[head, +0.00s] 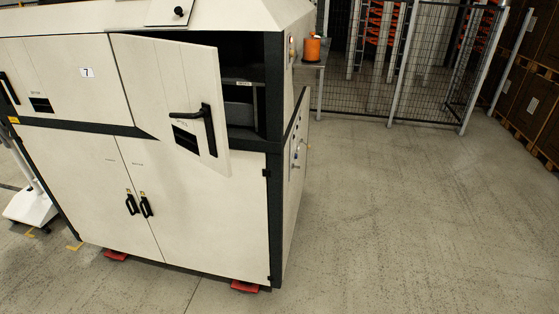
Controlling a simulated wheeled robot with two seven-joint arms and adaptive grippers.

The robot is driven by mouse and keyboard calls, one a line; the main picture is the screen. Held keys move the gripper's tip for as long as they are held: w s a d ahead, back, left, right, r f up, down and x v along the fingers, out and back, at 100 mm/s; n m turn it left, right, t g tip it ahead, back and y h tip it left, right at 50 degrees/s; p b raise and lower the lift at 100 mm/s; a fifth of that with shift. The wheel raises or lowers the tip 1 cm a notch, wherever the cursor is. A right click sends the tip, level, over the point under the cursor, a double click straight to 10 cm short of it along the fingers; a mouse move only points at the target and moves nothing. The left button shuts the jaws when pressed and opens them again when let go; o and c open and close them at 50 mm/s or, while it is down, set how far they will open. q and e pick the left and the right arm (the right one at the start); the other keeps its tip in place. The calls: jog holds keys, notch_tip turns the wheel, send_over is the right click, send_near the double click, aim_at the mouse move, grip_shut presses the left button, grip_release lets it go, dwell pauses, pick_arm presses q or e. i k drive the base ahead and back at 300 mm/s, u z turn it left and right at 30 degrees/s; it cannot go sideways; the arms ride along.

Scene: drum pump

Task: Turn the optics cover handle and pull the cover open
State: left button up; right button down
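The optics cover (160,90) is a cream panel in the upper right front of a large cream and dark-framed machine. It stands ajar: its right edge is swung outward, and a dark interior (243,75) shows behind it. Its black handle (207,128) sits near the right edge, with one bar upright and an arm pointing left. A dark label or slot lies beside the handle. Neither of my grippers is in view, and nothing touches the handle.
Closed lower doors (200,205) with two black handles fill the machine's lower front. An orange container (311,48) stands on a small shelf at the right side. A black mesh fence (430,70) and stacked brown boxes (535,90) stand behind. The concrete floor (400,220) at right is clear.

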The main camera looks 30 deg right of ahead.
aim_at(160, 78)
jog(key=z, duration=0.3)
jog(key=i, duration=1)
jog(key=u, duration=0.2)
